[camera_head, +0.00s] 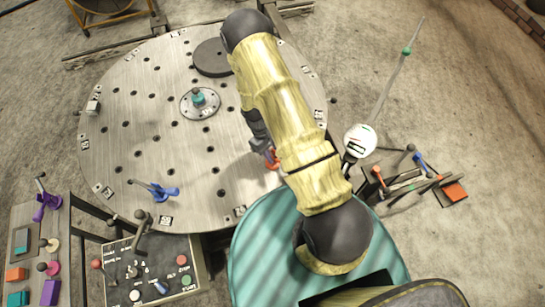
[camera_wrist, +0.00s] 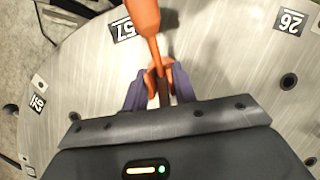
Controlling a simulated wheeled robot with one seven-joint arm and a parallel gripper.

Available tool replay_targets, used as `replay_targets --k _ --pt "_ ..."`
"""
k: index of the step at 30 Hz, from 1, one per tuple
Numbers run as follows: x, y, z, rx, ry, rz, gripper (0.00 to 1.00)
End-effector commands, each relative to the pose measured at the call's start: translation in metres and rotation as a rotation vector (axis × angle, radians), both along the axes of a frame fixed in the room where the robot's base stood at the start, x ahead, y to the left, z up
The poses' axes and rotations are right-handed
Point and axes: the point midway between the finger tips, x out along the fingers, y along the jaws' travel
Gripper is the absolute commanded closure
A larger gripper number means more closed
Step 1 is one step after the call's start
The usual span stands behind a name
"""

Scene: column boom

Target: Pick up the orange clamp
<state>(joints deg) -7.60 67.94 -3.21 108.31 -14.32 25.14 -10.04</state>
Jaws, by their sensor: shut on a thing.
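The orange clamp (camera_wrist: 144,18) shows in the wrist view, reaching from the top edge down between my fingers. In the head view only a small orange part of the clamp (camera_head: 273,160) shows beside my arm, near the right side of the round metal table (camera_head: 140,80). My gripper (camera_wrist: 158,78) has its purple fingers closed on the clamp's narrow part. In the head view my gripper (camera_head: 268,150) is mostly hidden by my arm. I cannot tell whether the clamp touches the table.
A blue clamp (camera_head: 155,190) lies on the table's lower left. A hub (camera_head: 199,99) and dark disc (camera_head: 212,57) are on the table. A control box (camera_head: 155,272) and a rack of coloured clamps (camera_head: 22,262) stand at lower left. A dial gauge (camera_head: 360,140) is at right.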

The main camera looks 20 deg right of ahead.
Motion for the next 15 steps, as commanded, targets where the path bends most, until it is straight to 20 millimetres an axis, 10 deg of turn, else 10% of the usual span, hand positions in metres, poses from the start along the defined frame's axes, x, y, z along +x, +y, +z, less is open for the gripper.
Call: replay_targets --k 15 --pt "0.002 0.0 0.039 0.001 -0.004 -0.001 0.96"
